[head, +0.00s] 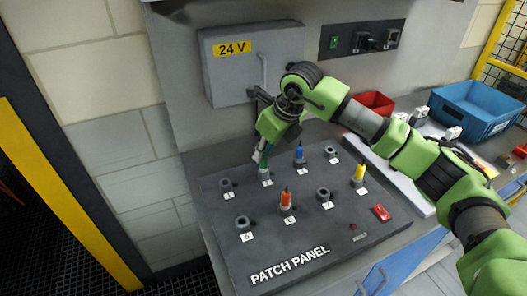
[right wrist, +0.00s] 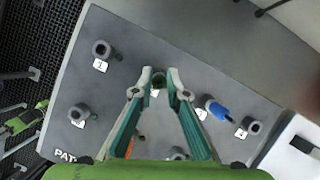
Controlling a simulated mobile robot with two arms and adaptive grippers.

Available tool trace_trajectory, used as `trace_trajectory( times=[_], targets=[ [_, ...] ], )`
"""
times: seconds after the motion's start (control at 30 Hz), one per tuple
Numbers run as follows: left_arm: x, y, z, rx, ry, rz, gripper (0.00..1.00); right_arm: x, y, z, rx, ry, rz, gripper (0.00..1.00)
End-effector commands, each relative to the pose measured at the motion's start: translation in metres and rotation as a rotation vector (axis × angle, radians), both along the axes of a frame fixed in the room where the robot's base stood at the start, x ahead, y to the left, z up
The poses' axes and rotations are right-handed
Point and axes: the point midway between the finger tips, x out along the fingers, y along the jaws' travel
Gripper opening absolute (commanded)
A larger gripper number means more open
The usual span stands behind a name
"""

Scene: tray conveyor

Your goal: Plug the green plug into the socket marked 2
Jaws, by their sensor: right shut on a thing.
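My right gripper (head: 264,163) points down at socket 2 (head: 265,179) in the back row of the dark patch panel (head: 335,235). Its fingers are closed on the green plug, which is mostly hidden between the teal fingertips. In the right wrist view, the fingertips (right wrist: 160,80) sit on either side of socket 2, whose label shows between them. The plug's tip is at or just over the socket; I cannot tell whether it is inside.
A blue plug (head: 299,153) stands in the back row, an orange plug (head: 286,198) and a yellow plug (head: 359,172) in the front row. Socket 1 (head: 227,187) is empty. A grey 24 V box (head: 240,85) hangs behind. A blue bin (head: 470,115) is at right.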

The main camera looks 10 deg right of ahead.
Motion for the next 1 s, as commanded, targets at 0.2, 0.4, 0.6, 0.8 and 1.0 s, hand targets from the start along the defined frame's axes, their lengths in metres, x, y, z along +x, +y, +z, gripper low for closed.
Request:
trace_trajectory(
  times=[0.2,0.4,0.6,0.8,1.0],
  targets=[
    [0.000,0.000,-0.002,0.000,0.000,0.000,0.40,-0.001,0.000,-0.004,-0.001,0.004,0.000,0.34],
    [0.000,0.000,-0.002,0.000,0.000,0.000,0.40,-0.001,0.000,-0.004,-0.001,0.003,0.000,0.34],
    [-0.002,0.003,-0.002,0.003,0.001,0.000,0.40,-0.001,-0.001,0.001,-0.001,0.002,0.000,0.34],
    [-0.001,0.002,-0.002,0.002,0.001,0.000,0.40,-0.011,-0.009,0.030,-0.003,-0.002,0.000,0.34],
    [0.000,0.001,-0.002,0.001,0.001,0.000,0.40,-0.025,-0.018,0.071,-0.001,-0.002,-0.001,0.34]
  ],
)
